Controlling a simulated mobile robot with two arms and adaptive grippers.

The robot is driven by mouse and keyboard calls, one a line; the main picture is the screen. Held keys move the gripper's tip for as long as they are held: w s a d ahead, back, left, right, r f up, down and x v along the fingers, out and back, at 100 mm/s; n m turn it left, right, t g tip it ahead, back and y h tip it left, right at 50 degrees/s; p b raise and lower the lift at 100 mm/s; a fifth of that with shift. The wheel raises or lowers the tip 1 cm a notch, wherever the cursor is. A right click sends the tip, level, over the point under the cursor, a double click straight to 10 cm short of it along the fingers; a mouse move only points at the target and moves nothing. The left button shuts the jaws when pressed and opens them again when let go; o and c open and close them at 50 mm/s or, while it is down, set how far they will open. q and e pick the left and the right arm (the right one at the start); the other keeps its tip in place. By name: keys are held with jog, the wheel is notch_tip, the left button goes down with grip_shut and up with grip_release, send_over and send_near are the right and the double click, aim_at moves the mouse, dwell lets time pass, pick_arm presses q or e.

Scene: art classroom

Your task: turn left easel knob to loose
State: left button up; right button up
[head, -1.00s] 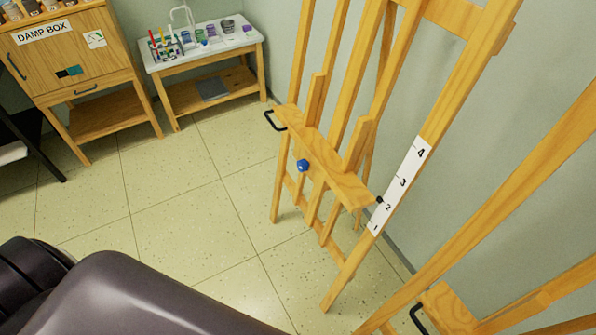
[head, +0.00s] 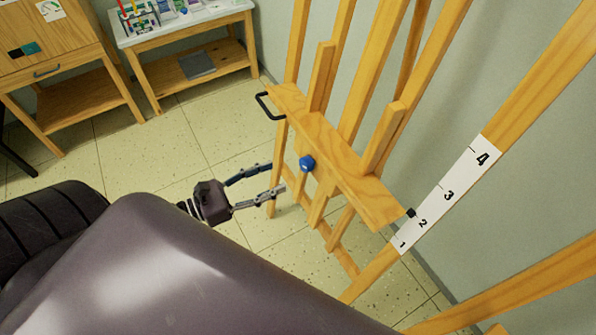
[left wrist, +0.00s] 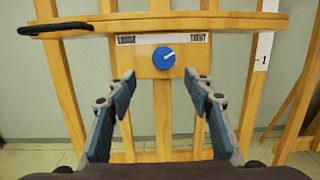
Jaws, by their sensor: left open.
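The blue easel knob (head: 307,163) is on the front of the left wooden easel (head: 345,160), below its ledge. In the left wrist view the knob (left wrist: 164,58) sits under a strip with "LOOSE" at its left and "TIGHT" at its right. The knob's white mark points up and right, toward "TIGHT". My left gripper (head: 275,180) is open and empty, in front of the knob and apart from it. In the left wrist view its fingers (left wrist: 160,84) stand to either side, below the knob. My right gripper is not in view.
A black handle (head: 268,106) sticks out from the ledge's left end. A white number scale (head: 447,195) runs along the easel's right post. Another easel (head: 450,300) stands at lower right. A table (head: 185,25) and a cabinet (head: 60,60) are at the back left; the floor between is clear.

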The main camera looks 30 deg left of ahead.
aim_at(302, 166)
pick_arm(q)
jog(key=shift+m+h, duration=0.4)
jog(key=shift+m, duration=0.1)
jog(key=x, duration=0.8)
jog(key=shift+s+d+r, duration=0.1)
jog(key=shift+d+r, duration=0.05)
jog(key=shift+r, duration=0.1)
jog(key=shift+c, duration=0.6)
jog(key=c, duration=1)
